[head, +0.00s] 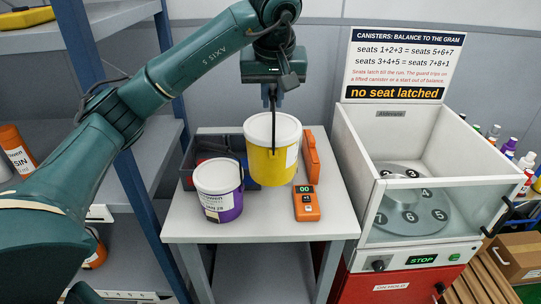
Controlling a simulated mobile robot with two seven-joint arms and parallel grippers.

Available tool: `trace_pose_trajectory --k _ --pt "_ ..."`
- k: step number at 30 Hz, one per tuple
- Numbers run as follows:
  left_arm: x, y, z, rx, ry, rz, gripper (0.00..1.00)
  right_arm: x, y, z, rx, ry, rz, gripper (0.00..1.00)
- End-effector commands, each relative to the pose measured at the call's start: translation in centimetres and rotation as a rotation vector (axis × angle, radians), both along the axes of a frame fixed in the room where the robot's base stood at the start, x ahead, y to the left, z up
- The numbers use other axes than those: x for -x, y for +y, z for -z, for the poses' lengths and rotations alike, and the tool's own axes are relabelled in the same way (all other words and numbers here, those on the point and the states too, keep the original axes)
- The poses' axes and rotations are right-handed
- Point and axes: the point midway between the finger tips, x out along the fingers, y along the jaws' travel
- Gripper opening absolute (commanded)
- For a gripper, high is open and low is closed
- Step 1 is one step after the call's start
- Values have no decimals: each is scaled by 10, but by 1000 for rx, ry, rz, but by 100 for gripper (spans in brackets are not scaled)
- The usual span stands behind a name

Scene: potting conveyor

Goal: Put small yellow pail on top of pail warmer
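The yellow pail (267,165) has a white lid and a pale label on its right side. My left gripper (271,103) is directly above it, its fingers close together on the pail's raised dark handle. The pail hangs upright over the grey table (250,229); I cannot tell how far its bottom is above the top. I cannot make out a pail warmer in the head view. The yellow pail hides part of the table behind it. My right gripper is not in view.
A purple pail (219,205) with a white lid stands left of it, before a dark bin (198,153). The white-walled canister machine (408,240) stands right; shelves (80,52) stand left.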

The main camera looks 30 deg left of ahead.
Motion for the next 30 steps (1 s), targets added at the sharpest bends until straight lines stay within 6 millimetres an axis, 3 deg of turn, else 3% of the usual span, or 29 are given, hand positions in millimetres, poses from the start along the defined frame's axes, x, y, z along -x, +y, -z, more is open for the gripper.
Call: trace_pose_trajectory --k 3,10,19,25,30 --pt "0 -1 29 3 -1 2 0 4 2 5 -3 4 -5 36" --pt "0 0 71 1 -3 0 0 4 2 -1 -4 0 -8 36" --pt "-1 0 94 1 -8 0 0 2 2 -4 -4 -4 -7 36" --pt "0 0 121 2 -5 1 0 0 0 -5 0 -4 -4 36" --pt "-1 0 130 1 -9 1 0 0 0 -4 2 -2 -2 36"
